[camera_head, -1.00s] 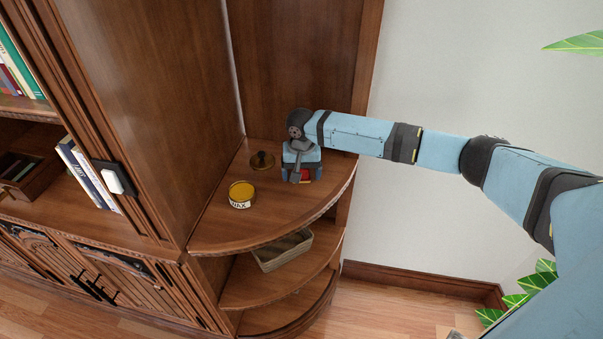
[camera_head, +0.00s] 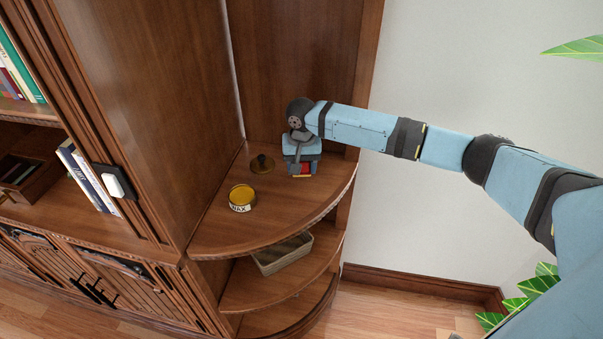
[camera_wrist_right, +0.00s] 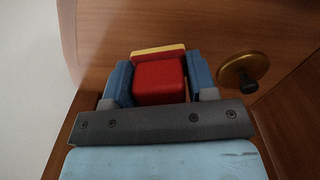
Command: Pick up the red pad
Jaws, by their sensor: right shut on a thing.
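The red pad (camera_wrist_right: 160,80) sits between the two blue fingers of my right gripper (camera_wrist_right: 160,84) in the right wrist view, with a yellow strip along its far edge. In the head view the right gripper (camera_head: 302,168) is over the back right of the corner shelf's top board, and a small part of the red pad (camera_head: 306,169) shows below it. The gripper is shut on the pad. Most of the pad is hidden by the gripper in the head view, and I cannot tell whether it touches the board. My left gripper is not in view.
An open yellow wax tin (camera_head: 242,198) stands on the shelf's top board (camera_head: 275,217). A round brass lid (camera_head: 262,164) with a dark knob lies behind it. A basket (camera_head: 284,253) is on the shelf below. The tall wooden panel and white wall bound the shelf.

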